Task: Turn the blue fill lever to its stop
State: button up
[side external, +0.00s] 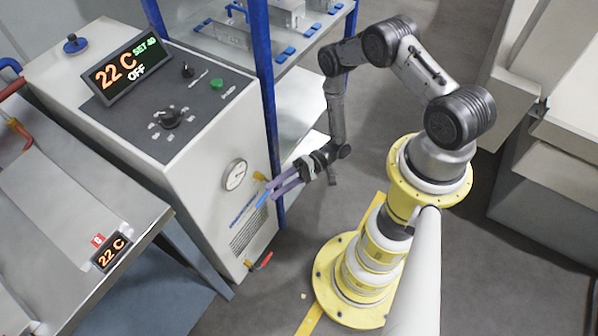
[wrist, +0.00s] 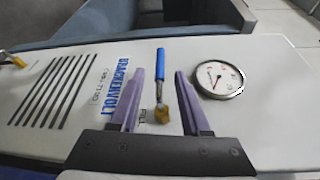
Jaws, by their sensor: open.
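The blue fill lever (wrist: 161,66) sticks out from a brass valve (wrist: 162,114) beside the FILL label on the white cabinet front. It shows in the side view as a short blue piece (side external: 263,199) at my fingertips. My gripper (wrist: 160,75) is open, with one purple finger on each side of the lever and visible gaps between. In the side view my gripper (side external: 271,191) reaches left to the cabinet face. Whether the fingertips reach past the lever's depth is hard to tell.
A round gauge (side external: 236,175) sits close to the valve and also shows in the wrist view (wrist: 219,79). A red-handled valve (side external: 260,262) is low on the cabinet (side external: 205,190). A blue rack post (side external: 266,90) stands just behind.

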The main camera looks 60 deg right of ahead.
jog(key=v, duration=0.9)
jog(key=shift+s+d, duration=0.15)
jog(key=shift+d, duration=0.05)
jog(key=shift+r, duration=0.1)
